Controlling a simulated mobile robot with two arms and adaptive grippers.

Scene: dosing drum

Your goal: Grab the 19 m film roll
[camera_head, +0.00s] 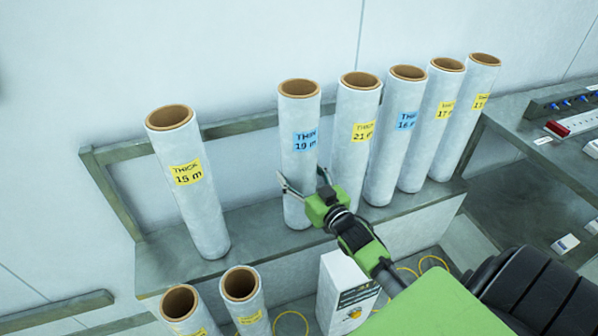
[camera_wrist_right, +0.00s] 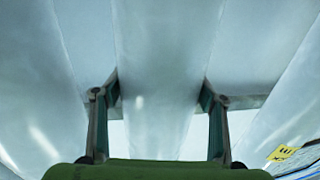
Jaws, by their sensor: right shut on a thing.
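The 19 m film roll (camera_head: 298,160) is a tall pale grey-white tube with a brown core and a blue label reading THIN 19 m. It stands upright on the grey shelf in the head view. My right gripper (camera_head: 303,190) is around its lower half, below the label, and is shut on it. In the right wrist view the roll (camera_wrist_right: 160,60) fills the middle between the two fingers of the right gripper (camera_wrist_right: 160,100), with one finger against each side. My left gripper is not in view.
A THICK 21 m roll (camera_head: 352,150) stands close on the right, then a 16 m roll (camera_head: 393,150) and others. Two rolls (camera_head: 243,300) stand lower in front, beside a white box (camera_head: 345,290).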

